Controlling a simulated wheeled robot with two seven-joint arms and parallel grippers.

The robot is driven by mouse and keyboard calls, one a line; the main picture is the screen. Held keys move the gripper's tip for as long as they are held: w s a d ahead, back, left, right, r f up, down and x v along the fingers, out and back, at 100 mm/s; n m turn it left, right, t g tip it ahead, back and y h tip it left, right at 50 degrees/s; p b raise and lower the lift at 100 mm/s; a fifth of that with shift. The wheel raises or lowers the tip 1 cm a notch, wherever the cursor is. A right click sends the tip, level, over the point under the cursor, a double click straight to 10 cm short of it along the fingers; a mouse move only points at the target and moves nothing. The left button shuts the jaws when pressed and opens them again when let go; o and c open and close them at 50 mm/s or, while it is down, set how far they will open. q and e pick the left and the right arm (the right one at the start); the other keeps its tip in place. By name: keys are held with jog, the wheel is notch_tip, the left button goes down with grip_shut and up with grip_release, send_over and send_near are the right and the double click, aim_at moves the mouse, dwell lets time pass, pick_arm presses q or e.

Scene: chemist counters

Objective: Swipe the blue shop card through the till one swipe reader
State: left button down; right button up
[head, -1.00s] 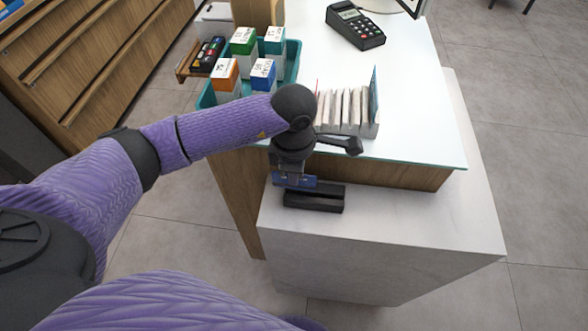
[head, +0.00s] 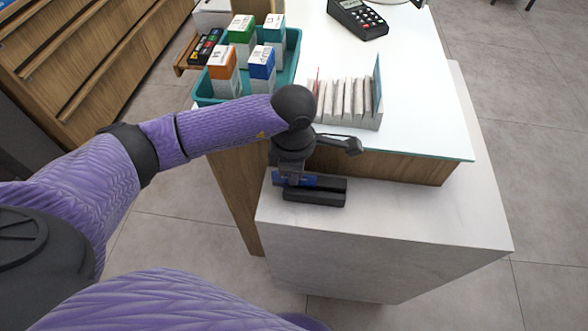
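The black swipe reader (head: 315,198) lies on the lower pale stone ledge, its long slot running left to right. My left gripper (head: 293,179) points down over the reader's left half. The card lies along the line of the slot and hides part of the rear rail. Whether its lower edge is inside the slot cannot be told. My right gripper is out of view.
Behind the reader is the raised white counter (head: 425,120) with a rack of white packets (head: 345,100). A teal tray (head: 290,70) of several boxes stands at the back left, and a card terminal (head: 357,18) at the back. The ledge right of the reader (head: 430,215) is clear.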

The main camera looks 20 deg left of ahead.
pick_arm(q)
jog(key=shift+f, duration=0.1)
jog(key=d, duration=0.1)
jog(key=d+b, duration=0.1)
jog(key=shift+w+d+f, duration=0.1)
jog(key=shift+w+d, duration=0.5)
jog(key=shift+d, duration=0.45)
jog(key=shift+w+d+b, duration=0.3)
jog(key=shift+d+b, duration=0.15)
jog(key=shift+d, duration=0.55)
jog(key=shift+w+d+b, duration=0.25)
jog(key=shift+d+b, duration=0.15)
jog(key=shift+d, duration=0.55)
notch_tip(320, 180, up, 7)
jog(key=p, duration=0.5)
